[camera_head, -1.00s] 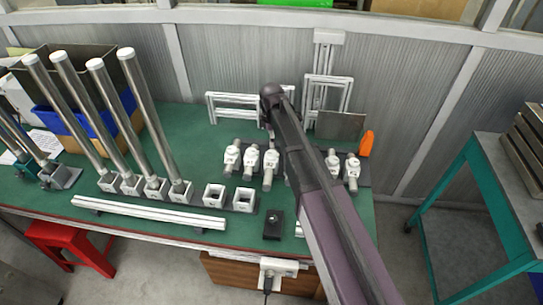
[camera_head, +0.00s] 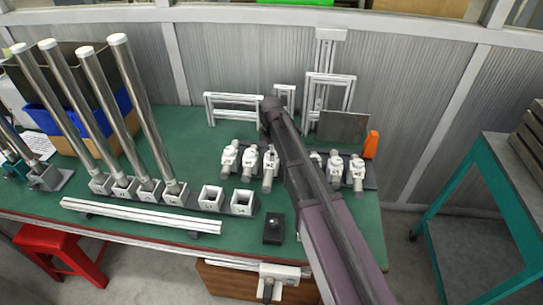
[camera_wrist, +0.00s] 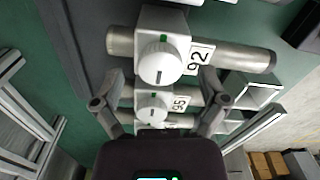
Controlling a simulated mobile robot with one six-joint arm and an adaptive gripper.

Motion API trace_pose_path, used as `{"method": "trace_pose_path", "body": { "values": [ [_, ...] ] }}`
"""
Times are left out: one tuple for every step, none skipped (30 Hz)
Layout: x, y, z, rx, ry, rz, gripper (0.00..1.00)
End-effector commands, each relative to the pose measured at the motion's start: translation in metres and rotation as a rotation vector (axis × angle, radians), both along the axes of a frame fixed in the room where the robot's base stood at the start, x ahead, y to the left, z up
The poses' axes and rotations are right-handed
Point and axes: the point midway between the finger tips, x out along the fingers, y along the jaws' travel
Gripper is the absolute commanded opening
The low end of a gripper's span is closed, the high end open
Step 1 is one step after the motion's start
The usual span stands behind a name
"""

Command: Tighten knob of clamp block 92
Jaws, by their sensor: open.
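Clamp block 92 (camera_wrist: 165,25) is in the upper middle of the wrist view, a white block around a metal rod (camera_wrist: 240,61). Its white round knob (camera_wrist: 160,62) has a green mark at the top, and its label 92 faces me. My gripper (camera_wrist: 160,88) is open and empty, its two fingers spread below the knob on either side and apart from it. In the head view my arm covers part of the row of clamp blocks (camera_head: 250,162), and my fingers are hidden there. I cannot tell which block there is 92.
Another clamp block knob (camera_wrist: 152,107) lies between my fingers, lower in the wrist view. Metal frames (camera_head: 235,98) and a grey plate (camera_head: 342,127) stand behind the row. Tall metal tubes (camera_head: 142,105) stand at left. An orange object (camera_head: 371,144) is at the right end.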

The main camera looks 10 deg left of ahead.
Motion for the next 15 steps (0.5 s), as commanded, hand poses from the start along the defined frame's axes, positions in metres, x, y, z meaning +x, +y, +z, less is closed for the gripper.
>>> {"method": "trace_pose_path", "body": {
  "values": [
    [0.0000,0.0000,-0.0036,0.000,0.000,0.000,0.93],
    [0.0000,0.0000,-0.0042,0.000,0.000,0.000,0.93],
    [0.0000,0.0000,-0.0049,0.000,0.000,0.000,0.93],
    [0.0000,0.0000,-0.0052,0.000,0.000,0.000,0.93],
    [0.0000,0.0000,-0.0054,0.000,0.000,0.000,0.93],
    [0.0000,0.0000,-0.0056,0.000,0.000,0.000,0.93],
    [0.0000,0.0000,-0.0056,0.000,0.000,0.000,0.93],
    [0.0000,0.0000,-0.0056,0.000,0.000,0.000,0.93],
    [0.0000,0.0000,-0.0055,0.000,0.000,0.000,0.93],
    [0.0000,0.0000,-0.0054,0.000,0.000,0.000,0.93],
    [0.0000,0.0000,-0.0054,0.000,0.000,0.000,0.93],
    [0.0000,0.0000,-0.0053,0.000,0.000,0.000,0.93],
    [0.0000,0.0000,-0.0053,0.000,0.000,0.000,0.93],
    [0.0000,0.0000,-0.0053,0.000,0.000,0.000,0.93],
    [0.0000,0.0000,-0.0053,0.000,0.000,0.000,0.93]
  ]
}}
